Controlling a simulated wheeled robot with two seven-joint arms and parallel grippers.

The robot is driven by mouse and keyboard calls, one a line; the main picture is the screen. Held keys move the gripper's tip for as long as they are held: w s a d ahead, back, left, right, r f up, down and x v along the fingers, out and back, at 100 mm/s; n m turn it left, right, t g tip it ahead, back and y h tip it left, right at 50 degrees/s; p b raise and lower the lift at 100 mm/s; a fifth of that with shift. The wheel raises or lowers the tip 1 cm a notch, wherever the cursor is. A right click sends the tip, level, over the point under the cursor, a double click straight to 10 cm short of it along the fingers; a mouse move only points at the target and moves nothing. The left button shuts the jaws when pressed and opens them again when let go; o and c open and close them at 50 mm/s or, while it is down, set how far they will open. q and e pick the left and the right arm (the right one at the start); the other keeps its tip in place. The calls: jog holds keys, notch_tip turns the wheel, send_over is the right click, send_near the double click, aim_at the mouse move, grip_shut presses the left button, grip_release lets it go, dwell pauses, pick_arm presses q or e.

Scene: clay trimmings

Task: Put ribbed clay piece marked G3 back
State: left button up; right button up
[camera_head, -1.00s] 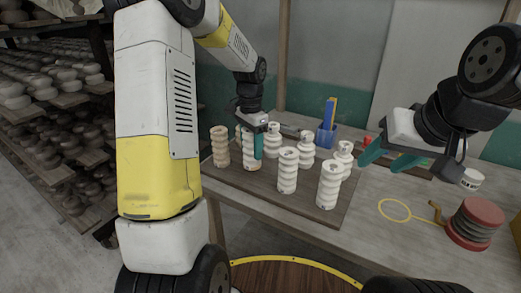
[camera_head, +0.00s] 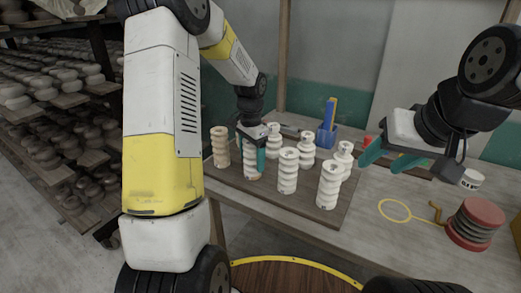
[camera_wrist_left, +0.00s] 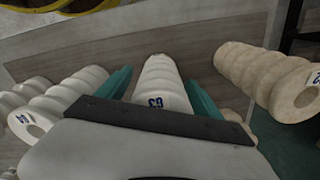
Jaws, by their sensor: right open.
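The ribbed clay piece marked G3 (camera_wrist_left: 158,85) shows its label on its near end in the left wrist view, between my left gripper's two teal fingers (camera_wrist_left: 163,88). A small gap shows on the left side of the piece; the right finger is very close to it. In the head view this pale ribbed piece (camera_head: 250,170) stands upright on the dark board (camera_head: 275,195). My left gripper (camera_head: 252,155) is over it, with its fingers open on either side and its top hidden. My right gripper (camera_head: 385,160) is open and empty above the table's right part.
Several similar ribbed pieces stand close by: a tan one (camera_head: 220,147) left, white ones (camera_head: 288,170) right. A blue holder (camera_head: 326,137) stands behind. Shelves (camera_head: 55,110) stand left.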

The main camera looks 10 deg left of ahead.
pick_arm(q)
jog(key=shift+r, duration=0.15)
notch_tip(320, 180, up, 12)
jog(key=s+d+r+n+t+h, duration=0.1)
jog(key=s+r+n+t, duration=0.2)
jog(key=s, duration=0.9)
jog(key=s+d+r+n+t+h, duration=0.1)
jog(key=s+r+n+t, duration=0.2)
jog(key=s, duration=0.9)
jog(key=shift+r+n, duration=0.75)
jog(key=shift+n, duration=0.15)
jog(key=shift+s+d, duration=0.1)
